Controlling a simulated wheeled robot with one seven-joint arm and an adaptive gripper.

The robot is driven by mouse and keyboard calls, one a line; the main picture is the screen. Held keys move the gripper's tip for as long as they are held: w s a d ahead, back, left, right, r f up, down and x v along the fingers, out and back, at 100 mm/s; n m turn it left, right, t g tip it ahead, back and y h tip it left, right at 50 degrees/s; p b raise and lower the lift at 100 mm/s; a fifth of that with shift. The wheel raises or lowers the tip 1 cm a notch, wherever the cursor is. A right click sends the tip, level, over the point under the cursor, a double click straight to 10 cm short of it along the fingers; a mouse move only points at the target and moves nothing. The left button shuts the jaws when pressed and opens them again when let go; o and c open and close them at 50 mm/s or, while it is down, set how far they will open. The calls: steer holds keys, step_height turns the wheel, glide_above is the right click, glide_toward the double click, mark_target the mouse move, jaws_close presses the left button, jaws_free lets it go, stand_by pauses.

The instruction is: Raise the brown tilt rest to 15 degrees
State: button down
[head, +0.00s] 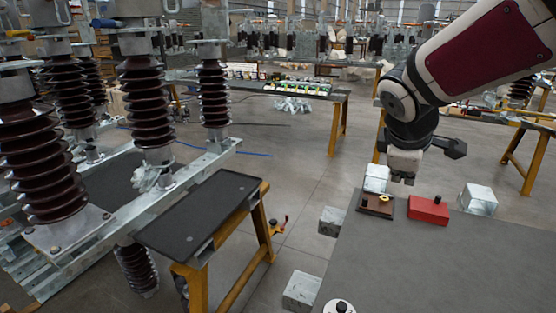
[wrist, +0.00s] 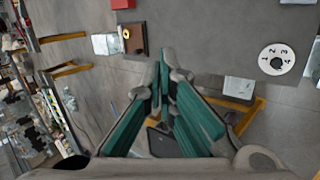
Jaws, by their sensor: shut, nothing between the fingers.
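The brown tilt rest (head: 373,208) lies at the far left corner of the grey table, with a small yellow knob (head: 384,198) on it. It looks flat or nearly so; I cannot read its angle. It also shows in the wrist view (wrist: 138,47), above and left of my fingertips. My gripper (head: 403,182) hangs just above and right of the rest in the head view, apart from it. In the wrist view my green-padded fingers (wrist: 165,58) meet at the tips with nothing between them.
A red block with a black knob (head: 428,210) sits right of the rest. A white numbered dial (wrist: 276,59) is at the table's near edge. Metal blocks (head: 478,199) stand around the table's edges. The grey tabletop (head: 430,265) is mostly clear.

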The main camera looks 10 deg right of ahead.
steer(key=w+d+f+n, duration=0.4)
steer(key=w+n, duration=0.1)
steer(key=w, duration=0.3)
steer(key=n+t+b, duration=0.1)
steer(key=n, duration=1.3)
glide_above(371, 212)
steer(key=s+a, duration=0.5)
steer(key=s, duration=0.2)
step_height(371, 212, down, 22)
steer(key=shift+y, duration=0.4)
steer(key=b+x, duration=0.1)
steer(key=x, duration=0.8)
steer(key=shift+w+d+f, duration=0.1)
steer(key=shift+w+d, duration=0.15)
steer(key=shift+w, duration=0.1)
steer(key=shift+s, duration=0.1)
